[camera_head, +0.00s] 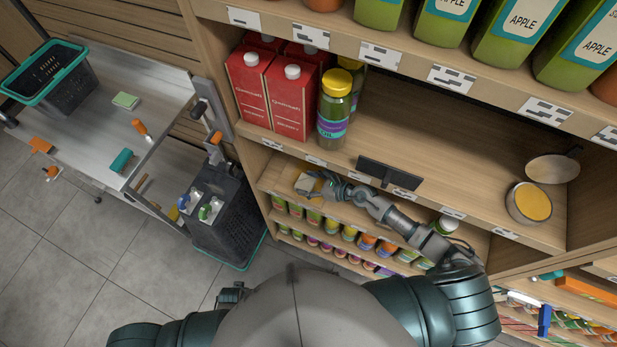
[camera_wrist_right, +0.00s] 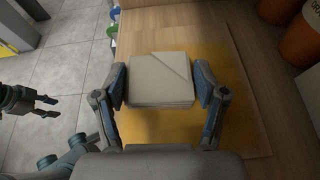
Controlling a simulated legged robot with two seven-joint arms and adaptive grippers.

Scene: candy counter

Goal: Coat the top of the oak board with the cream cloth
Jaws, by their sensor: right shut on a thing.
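The cream cloth (camera_wrist_right: 160,82) is a folded, layered square pad in the right wrist view. My right gripper (camera_wrist_right: 161,88) is shut on it, with one finger against each side. The cloth also shows as a small pale pad in the head view (camera_head: 305,184), over the middle shelf. The oak board (camera_wrist_right: 245,125) lies flat beneath the cloth and gripper. A golden tint covers much of its visible top. The cloth and fingers hide part of it. I cannot tell whether the cloth touches the board. My left gripper (camera_wrist_right: 52,108) is open and empty, over the floor.
An open round tin (camera_head: 533,204) with golden contents and a round lid (camera_head: 553,168) stand right on the shelf above. Red cartons (camera_head: 270,90), a yellow-capped jar (camera_head: 335,108) and a dark panel (camera_head: 388,172) are nearby. Several jars line the shelf below. A dark basket (camera_head: 225,215) stands left.

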